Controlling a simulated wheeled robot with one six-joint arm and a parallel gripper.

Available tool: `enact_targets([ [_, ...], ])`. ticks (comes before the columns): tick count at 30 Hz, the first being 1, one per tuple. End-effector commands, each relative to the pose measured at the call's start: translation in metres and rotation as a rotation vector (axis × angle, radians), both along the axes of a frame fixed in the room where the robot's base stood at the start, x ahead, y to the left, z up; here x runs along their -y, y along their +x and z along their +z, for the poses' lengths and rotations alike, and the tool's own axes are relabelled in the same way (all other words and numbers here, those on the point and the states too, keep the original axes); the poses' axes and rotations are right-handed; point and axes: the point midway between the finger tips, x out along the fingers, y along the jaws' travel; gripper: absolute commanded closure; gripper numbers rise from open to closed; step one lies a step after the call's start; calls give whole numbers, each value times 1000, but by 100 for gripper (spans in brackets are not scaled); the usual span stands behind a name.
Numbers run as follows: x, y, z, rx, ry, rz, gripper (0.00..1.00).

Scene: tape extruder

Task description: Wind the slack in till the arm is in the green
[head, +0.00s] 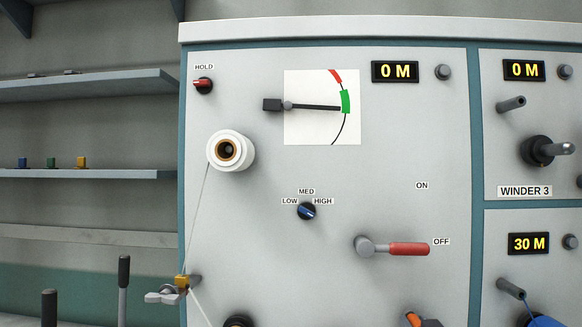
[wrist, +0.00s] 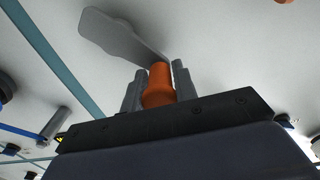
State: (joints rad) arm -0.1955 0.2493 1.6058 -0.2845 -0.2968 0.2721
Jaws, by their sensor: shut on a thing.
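The tension arm (head: 315,107) is a dark pointer on a white dial (head: 310,130) in the head view. It lies nearly level, and its tip points at the lower part of the green band (head: 345,101). My gripper (wrist: 158,84) is shut on an orange crank knob (wrist: 158,75), with a grey finger on each side of it. The grey crank arm (wrist: 118,35) runs from the knob to the upper left in the wrist view. In the head view only the knob's top (head: 412,318) shows at the bottom edge. A white spool (head: 231,150) carries a thin thread running straight down to a yellow guide (head: 182,282).
A red-handled lever (head: 405,249) points right at OFF. A blue knob (head: 306,211) sits below MED. A red HOLD switch (head: 203,85) is at upper left. Displays read 0 M (head: 395,72), 0 M (head: 524,70) and 30 M (head: 528,243).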

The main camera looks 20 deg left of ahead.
Motion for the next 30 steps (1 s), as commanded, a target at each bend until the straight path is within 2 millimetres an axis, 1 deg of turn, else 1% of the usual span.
enact_targets([
  [6,1,0,-2,-5,0,-2,100],
  [11,2,1,-1,-6,-1,-2,100],
  [20,17,5,9,-8,-1,-5,100],
  [30,19,5,6,-8,0,-2,100],
])
